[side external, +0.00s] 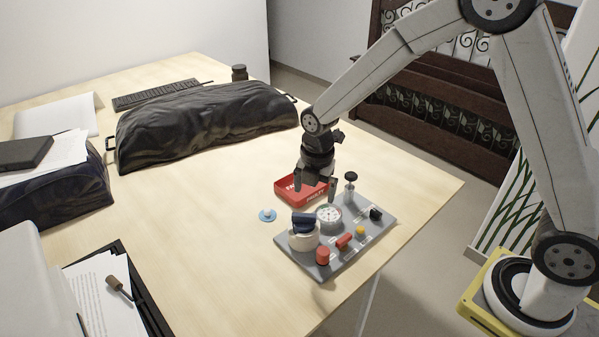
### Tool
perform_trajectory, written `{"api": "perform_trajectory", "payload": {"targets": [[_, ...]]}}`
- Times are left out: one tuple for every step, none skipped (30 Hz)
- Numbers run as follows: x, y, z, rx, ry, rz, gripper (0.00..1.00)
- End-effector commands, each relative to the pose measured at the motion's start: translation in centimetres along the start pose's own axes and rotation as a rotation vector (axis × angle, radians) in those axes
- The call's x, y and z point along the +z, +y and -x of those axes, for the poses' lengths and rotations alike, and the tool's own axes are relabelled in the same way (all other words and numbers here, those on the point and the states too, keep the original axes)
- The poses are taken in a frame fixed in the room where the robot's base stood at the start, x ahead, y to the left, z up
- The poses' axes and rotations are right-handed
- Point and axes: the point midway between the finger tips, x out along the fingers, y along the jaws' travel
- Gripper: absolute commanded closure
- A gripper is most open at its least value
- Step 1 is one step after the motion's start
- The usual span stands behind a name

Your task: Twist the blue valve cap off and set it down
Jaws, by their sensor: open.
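A grey panel (335,262) lies on the table and carries several fittings. At its left end a dark blue cap-like piece (304,222) sits on a round white base (303,241). A small light blue disc (267,215) with a pale knob lies on the table left of the panel. I cannot tell for sure which of the two blue pieces is the valve cap. My gripper (315,188) points down with its fingers apart and empty. It is above and behind the dark blue piece, in front of the red tray (287,195), partly hiding it.
The panel also holds a round white gauge (328,213), a red cylinder (323,256), a red lever (344,241), a yellow button (360,231) and black knobs (350,184). A black covered bundle (205,125) lies behind. The table left of the disc is clear.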

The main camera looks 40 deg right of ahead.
Motion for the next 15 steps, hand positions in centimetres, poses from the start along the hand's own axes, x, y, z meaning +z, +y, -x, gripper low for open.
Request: {"api": "perform_trajectory", "payload": {"targets": [[-0.1,0.5,-0.4,-0.008,0.003,0.064,0.0],[-0.1,0.8,-0.5,-0.01,0.004,0.103,0.0],[-0.1,1.1,-0.7,-0.015,0.006,0.152,0.0],[-0.1,1.3,-0.8,-0.018,0.008,0.185,0.0],[-0.1,1.5,-0.9,-0.021,0.009,0.216,0.0],[-0.1,1.7,-1.1,-0.024,0.011,0.252,0.0],[-0.1,1.9,-1.1,-0.026,0.012,0.276,0.0],[-0.1,2.0,-1.2,-0.027,0.013,0.296,0.0],[-0.1,2.1,-1.3,-0.029,0.014,0.318,0.0],[-0.1,2.2,-1.3,-0.03,0.015,0.332,0.0],[-0.1,2.2,-1.4,-0.03,0.015,0.341,0.0],[-0.1,2.3,-1.4,-0.031,0.016,0.351,0.0],[-0.1,2.3,-1.4,-0.031,0.016,0.356,0.0],[-0.2,2.3,-1.4,-0.031,0.016,0.359,0.0],[-0.2,2.4,-1.4,-0.032,0.016,0.361,0.0]]}}
